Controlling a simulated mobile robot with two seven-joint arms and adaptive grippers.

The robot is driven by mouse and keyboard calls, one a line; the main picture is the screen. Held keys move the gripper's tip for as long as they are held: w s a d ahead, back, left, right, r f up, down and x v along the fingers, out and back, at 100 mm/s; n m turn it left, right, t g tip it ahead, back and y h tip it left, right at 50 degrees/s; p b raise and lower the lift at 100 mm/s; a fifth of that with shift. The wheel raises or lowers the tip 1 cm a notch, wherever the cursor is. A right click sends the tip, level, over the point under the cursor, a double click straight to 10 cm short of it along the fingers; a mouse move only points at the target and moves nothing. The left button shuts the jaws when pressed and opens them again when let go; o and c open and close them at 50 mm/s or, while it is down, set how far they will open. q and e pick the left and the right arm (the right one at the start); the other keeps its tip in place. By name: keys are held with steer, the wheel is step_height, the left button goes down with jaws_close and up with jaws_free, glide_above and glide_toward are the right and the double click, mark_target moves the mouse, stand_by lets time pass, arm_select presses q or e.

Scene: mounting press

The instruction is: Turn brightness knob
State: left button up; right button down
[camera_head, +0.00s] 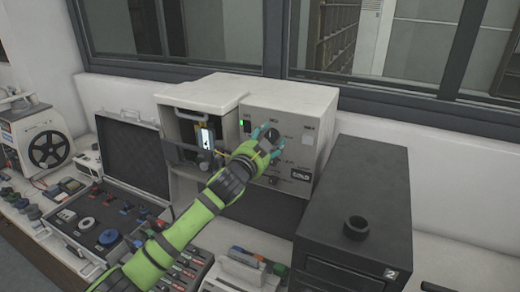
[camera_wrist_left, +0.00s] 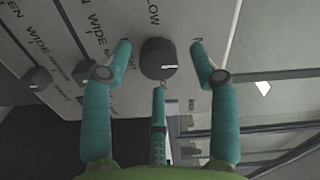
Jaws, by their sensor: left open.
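A white-faced press unit (camera_head: 312,115) stands on the bench below the window. Its front panel carries dark round knobs, a green light and labels. A large dark knob (camera_wrist_left: 158,58) with a white pointer line sits between the fingers of my left gripper (camera_wrist_left: 160,62), under letters reading "LOW". I cannot read a brightness label. The left gripper, also seen in the head view (camera_head: 267,138), is open, with teal fingers spread around the knob; contact is not clear. A smaller knob (camera_wrist_left: 37,78) is at the left of the wrist view. My right gripper is not in view.
A dark cabinet marked "2" (camera_head: 350,210) stands right of the press unit. An open case (camera_head: 130,150) and a reel machine (camera_head: 45,145) are at left. Several small items lie on the bench in front. The window wall (camera_head: 230,35) closes off the back.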

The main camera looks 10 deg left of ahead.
arm_select(q)
steer(key=s+a, duration=0.2)
steer(key=s, duration=0.9)
steer(key=shift+s, duration=0.2)
steer(key=shift+r, duration=0.1)
steer(key=s+a+f+n+g+y, duration=0.15)
steer(key=s+f+n+g, duration=0.3)
steer(key=s+f, duration=0.6)
steer(key=s+f+n+g+y, duration=0.2)
steer(key=s+f+n+g, duration=0.25)
steer(key=s+f, duration=0.65)
steer(key=s+a+f+n+g, duration=0.1)
steer(key=s+f+n+g, duration=0.4)
steer(key=s+f, duration=0.75)
step_height(320, 180, down, 26)
steer(key=s+g+b, duration=0.1)
steer(key=s+b, duration=0.2)
steer(key=b, duration=0.3)
steer(key=s+a+f+b, duration=0.1)
steer(key=s+f+b, duration=0.2)
steer(key=s+f, duration=0.5)
steer(key=s+a+f+g+b, duration=0.1)
steer(key=s+f+b, duration=0.2)
steer(key=s+f, duration=0.4)
step_height(320, 180, down, 5)
steer(key=shift+s+a+f+g, duration=0.2)
steer(key=shift+s+a+g, duration=0.1)
steer(key=shift+s+a, duration=0.1)
